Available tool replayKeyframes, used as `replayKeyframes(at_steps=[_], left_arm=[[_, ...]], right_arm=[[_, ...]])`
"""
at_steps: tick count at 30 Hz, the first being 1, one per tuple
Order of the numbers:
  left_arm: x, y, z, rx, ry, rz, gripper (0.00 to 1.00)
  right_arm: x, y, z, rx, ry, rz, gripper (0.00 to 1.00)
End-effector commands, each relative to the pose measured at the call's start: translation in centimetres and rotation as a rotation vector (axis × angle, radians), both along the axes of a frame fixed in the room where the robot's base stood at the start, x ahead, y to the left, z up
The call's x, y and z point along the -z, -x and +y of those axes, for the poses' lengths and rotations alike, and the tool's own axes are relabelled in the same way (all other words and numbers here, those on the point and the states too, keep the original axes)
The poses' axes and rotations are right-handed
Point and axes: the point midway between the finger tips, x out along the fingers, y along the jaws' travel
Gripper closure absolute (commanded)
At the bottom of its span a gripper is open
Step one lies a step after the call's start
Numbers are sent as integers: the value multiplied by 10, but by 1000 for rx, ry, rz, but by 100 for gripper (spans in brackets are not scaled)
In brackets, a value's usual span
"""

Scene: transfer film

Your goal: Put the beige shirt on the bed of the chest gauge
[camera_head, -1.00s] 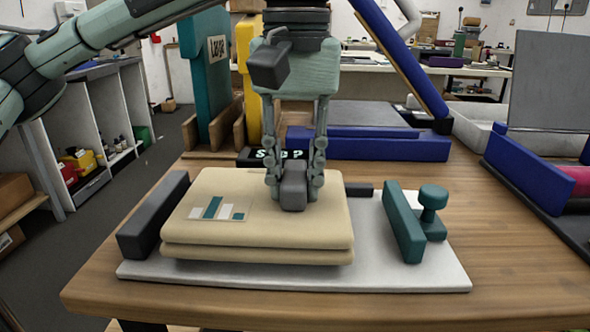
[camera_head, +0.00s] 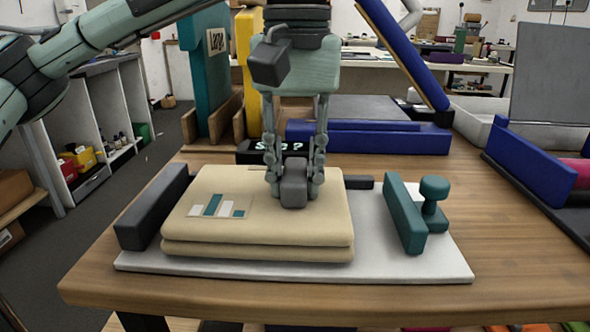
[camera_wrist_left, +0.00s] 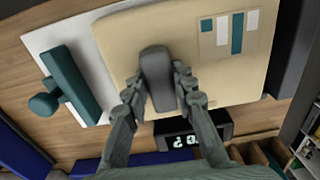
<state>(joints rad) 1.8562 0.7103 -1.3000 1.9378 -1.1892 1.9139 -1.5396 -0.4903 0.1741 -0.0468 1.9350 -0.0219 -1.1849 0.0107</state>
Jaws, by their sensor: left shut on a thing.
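The folded beige shirt (camera_head: 240,231) lies level over the white bed of the chest gauge (camera_head: 405,272), between a dark grey block (camera_head: 150,208) on the left and a teal jaw (camera_head: 404,214) with a knob on the right. Its underside is at or very close to the bed; contact is hard to tell. My left gripper (camera_head: 293,185) points down at the shirt's back part, shut on a dark grey grip piece (camera_wrist_left: 158,80) on top of the shirt. The shirt (camera_wrist_left: 130,40) and teal jaw (camera_wrist_left: 70,85) also show in the left wrist view. My right gripper is not in view.
A black size sign (camera_head: 262,151) stands behind the gauge. Blue padded blocks (camera_head: 365,139) and upright teal and yellow boards (camera_head: 205,75) stand farther back. A blue stand (camera_head: 530,165) is at the right. Bare wood table (camera_head: 500,240) lies right of the gauge.

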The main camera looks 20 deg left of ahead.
Motion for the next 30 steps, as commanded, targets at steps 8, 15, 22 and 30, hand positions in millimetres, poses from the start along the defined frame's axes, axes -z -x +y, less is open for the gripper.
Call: replayKeyframes(at_steps=[8,15,22,30], left_arm=[[3,0,0,0,0,0,65],[3,0,0,0,0,0,51],[-1,0,0,0,0,-1,51],[-47,0,-1,0,2,-4,51]], right_arm=[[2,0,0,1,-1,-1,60],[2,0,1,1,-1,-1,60],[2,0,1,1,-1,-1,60],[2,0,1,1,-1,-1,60]])
